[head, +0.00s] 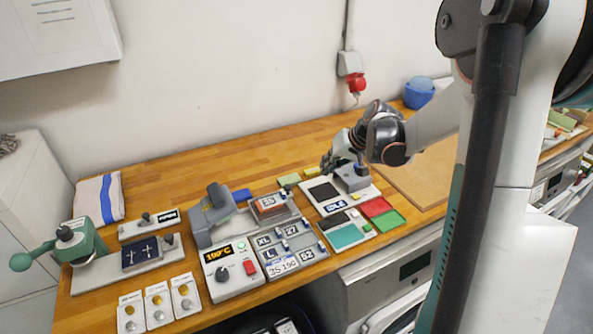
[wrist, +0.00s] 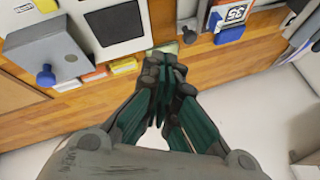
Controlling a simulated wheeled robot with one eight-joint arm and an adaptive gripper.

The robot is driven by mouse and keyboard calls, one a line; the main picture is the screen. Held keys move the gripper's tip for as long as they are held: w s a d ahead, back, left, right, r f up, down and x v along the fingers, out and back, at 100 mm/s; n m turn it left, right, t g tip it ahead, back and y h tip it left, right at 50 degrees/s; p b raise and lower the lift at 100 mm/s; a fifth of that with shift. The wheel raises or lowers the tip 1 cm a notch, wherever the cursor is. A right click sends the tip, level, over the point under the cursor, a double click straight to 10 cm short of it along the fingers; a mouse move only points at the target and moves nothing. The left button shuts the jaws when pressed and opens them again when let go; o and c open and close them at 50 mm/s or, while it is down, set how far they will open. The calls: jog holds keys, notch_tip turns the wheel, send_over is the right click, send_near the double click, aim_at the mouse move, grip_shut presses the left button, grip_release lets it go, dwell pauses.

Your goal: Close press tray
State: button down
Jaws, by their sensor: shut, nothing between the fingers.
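My gripper (wrist: 165,62) is shut and empty. In the wrist view its fingertips are together over the wooden counter, near a flat green piece. In the head view my gripper (head: 327,167) is low at the wall side of a white unit (head: 318,207) with an "IDLE" display. This unit has a black square pad (wrist: 113,22) and a grey block (wrist: 42,48) with a blue knob (wrist: 46,76). A grey press-like machine (head: 208,220) with a temperature display stands farther left, beside a raised grey tray (head: 284,216). I cannot tell which part is the press tray.
Small yellow and orange blocks (wrist: 123,65) lie along the unit's wall-side edge. A blue block (wrist: 230,36) is beside a "35" label. The counter (head: 262,150) is clear along the wall.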

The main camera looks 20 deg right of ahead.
jog(key=b+x, duration=0.3)
jog(key=x, duration=0.7)
jog(key=shift+s, duration=0.1)
jog(key=shift+w+a+f+b, duration=0.1)
jog(key=shift+w+a, duration=0.2)
jog(key=shift+a, duration=0.25)
jog(key=shift+w+a+f+b, duration=0.15)
jog(key=shift+w+a, duration=0.1)
jog(key=shift+a, duration=0.35)
jog(key=shift+w+a+b, duration=0.1)
jog(key=shift+w+a, duration=0.2)
jog(key=shift+a, duration=0.35)
jog(key=a, duration=0.9)
jog(key=s+a, duration=0.1)
jog(key=a, duration=0.3)
jog(key=shift+a, duration=0.15)
